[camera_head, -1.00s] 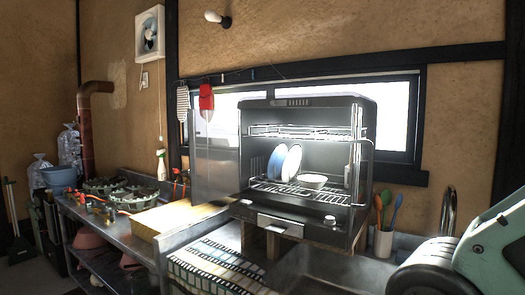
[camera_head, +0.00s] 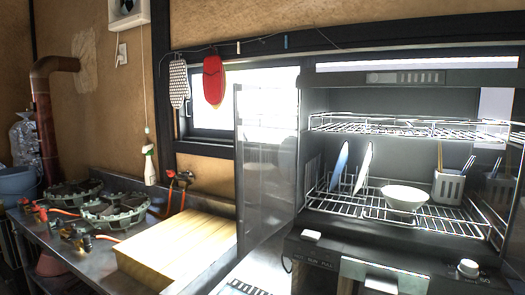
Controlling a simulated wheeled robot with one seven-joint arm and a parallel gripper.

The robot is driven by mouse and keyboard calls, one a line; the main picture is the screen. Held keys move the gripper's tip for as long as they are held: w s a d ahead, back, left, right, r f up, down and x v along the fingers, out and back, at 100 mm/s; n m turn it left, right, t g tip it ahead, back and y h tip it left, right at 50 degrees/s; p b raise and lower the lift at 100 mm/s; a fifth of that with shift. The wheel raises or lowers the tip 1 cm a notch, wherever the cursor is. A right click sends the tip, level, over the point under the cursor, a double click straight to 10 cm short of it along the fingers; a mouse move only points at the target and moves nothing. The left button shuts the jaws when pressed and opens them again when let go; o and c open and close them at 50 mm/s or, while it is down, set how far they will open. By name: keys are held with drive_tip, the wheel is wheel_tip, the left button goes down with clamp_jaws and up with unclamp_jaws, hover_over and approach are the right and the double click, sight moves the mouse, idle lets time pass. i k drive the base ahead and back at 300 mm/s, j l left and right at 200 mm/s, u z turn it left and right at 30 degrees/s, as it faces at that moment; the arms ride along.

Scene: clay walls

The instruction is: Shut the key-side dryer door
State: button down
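The dish dryer (camera_head: 405,78) is a dark cabinet that fills the right half of the view, with its front open. Its left door (camera_head: 262,175), a see-through grey panel in a dark frame, stands swung out at the cabinet's left side. The right edge of the cabinet is cut off, so I cannot tell how its right door stands now. A small white key-like part (camera_head: 312,236) sits at the left of the lower front, and a white knob (camera_head: 468,268) at the right. My gripper is not in view.
Inside the dryer are wire racks, upright plates, a white bowl (camera_head: 405,197) and a cutlery holder (camera_head: 453,187). A wooden board (camera_head: 175,250) lies on the counter left of the open door. Stove burners (camera_head: 115,208) are farther left. A red mitt (camera_head: 214,80) hangs above.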

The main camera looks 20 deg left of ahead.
sight(267, 118)
drive_tip(key=i+j, duration=0.1)
drive_tip(key=j, duration=1.05)
drive_tip(key=j+z, duration=0.1)
drive_tip(key=j, duration=1.05)
drive_tip(key=i, duration=0.05)
